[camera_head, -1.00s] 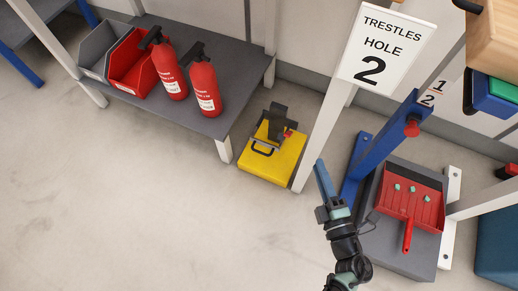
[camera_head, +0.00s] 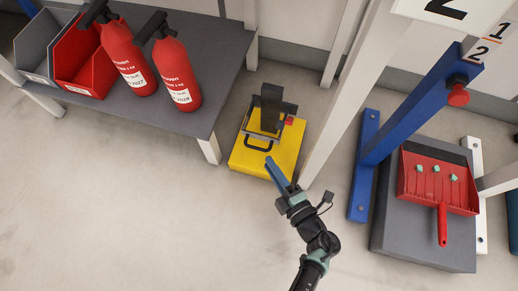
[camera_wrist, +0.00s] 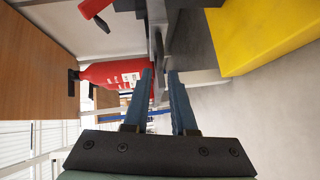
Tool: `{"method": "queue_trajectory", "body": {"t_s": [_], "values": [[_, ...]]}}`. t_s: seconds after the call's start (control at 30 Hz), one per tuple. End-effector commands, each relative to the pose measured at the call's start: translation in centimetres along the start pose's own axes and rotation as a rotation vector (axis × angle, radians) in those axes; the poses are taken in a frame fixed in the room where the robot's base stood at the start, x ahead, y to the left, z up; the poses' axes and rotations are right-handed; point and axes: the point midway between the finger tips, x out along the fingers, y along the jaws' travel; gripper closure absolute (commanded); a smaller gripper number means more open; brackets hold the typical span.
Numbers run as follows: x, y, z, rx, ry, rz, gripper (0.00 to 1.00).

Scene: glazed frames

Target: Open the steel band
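On the floor stands a yellow block (camera_head: 262,151) with a dark upright bracket (camera_head: 270,108) on top. A grey metal strip with a black loop handle (camera_head: 258,142) lies across the bracket's front, with a red part (camera_head: 289,121) at its right. The strip seems to be the steel band; whether it is latched I cannot tell. The yellow block (camera_wrist: 265,35) is at the upper right there.
A white post (camera_head: 345,125) rises close to the block's right. A table (camera_head: 218,45) at the left carries two extinguishers (camera_head: 178,75) and bins (camera_head: 88,70). A blue trestle (camera_head: 395,135) and red dustpan (camera_head: 435,180) are at the right. The floor at front left is clear.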

Motion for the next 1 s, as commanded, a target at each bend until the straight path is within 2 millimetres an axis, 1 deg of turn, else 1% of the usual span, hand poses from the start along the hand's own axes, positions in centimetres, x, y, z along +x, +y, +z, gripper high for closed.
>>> {"method": "queue_trajectory", "body": {"t_s": [0.03,0.2,0.3,0.4,0.53,0.77,0.87,0.9,1.0], "values": [[1.3,-0.5,0.1,-0.004,0.002,0.002,0.75],[4.4,-0.4,0.1,-0.003,0.001,0.002,0.75],[5.8,-0.3,0.1,-0.003,0.002,0.002,0.75],[6.6,-0.2,0.1,-0.002,0.000,0.001,0.75],[7.0,0.0,0.0,-0.001,-0.001,0.001,0.75],[7.1,0.0,0.0,0.000,-0.001,0.001,0.75],[7.0,0.0,0.0,0.000,-0.001,0.001,0.92],[7.0,0.0,0.0,0.000,-0.001,0.001,0.99],[7.0,0.0,0.0,0.000,-0.001,0.001,1.00]]}}
